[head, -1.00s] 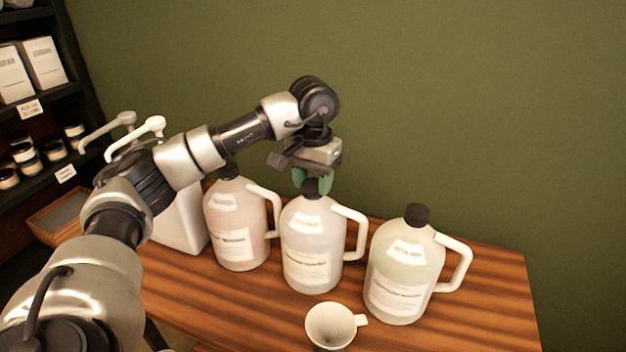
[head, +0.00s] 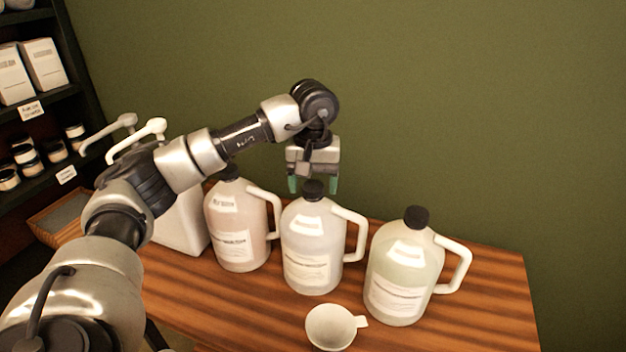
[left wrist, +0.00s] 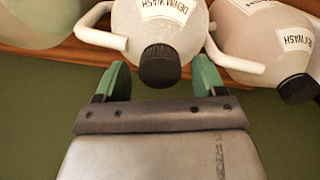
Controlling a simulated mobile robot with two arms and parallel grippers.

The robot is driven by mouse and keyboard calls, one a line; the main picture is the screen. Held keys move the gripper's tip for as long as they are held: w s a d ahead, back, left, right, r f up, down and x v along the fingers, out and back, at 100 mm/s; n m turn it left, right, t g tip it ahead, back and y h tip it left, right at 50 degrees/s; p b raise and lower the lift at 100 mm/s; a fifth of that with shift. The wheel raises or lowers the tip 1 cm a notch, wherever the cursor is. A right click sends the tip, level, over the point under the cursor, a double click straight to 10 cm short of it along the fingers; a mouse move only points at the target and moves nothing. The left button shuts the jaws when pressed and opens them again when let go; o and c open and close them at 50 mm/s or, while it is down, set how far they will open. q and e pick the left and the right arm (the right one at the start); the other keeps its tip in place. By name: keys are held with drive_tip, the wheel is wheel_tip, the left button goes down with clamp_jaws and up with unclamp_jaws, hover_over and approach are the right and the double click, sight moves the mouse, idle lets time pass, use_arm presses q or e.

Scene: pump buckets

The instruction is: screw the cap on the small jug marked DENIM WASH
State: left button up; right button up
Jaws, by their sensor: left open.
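The small jug marked DENIM WASH (head: 312,245) is the middle one of three jugs on the table in the head view. It stands upright; its label reads DENIM WASH in the left wrist view (left wrist: 163,25). A black cap (head: 313,189) sits on its neck and also shows in the left wrist view (left wrist: 159,66). My left gripper (head: 313,186) is open above the jug, its green fingers on either side of the cap and apart from it. Whether the cap is tight cannot be told. My right gripper is not in view.
A pinkish capped jug (head: 237,225) stands left and a greenish capped jug (head: 404,268) right, both close by. White pump buckets (head: 180,222) stand at the left, partly behind my arm. The table's (head: 490,310) right end is clear.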

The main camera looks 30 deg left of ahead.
use_arm(q)
drive_tip(key=n, duration=0.4)
drive_tip(key=shift+n, duration=0.4)
drive_tip(key=n+p, duration=0.1)
drive_tip(key=n, duration=0.4)
drive_tip(key=c, duration=1)
drive_tip(key=m+b, duration=0.1)
drive_tip(key=m, duration=0.4)
drive_tip(key=o, duration=1.1)
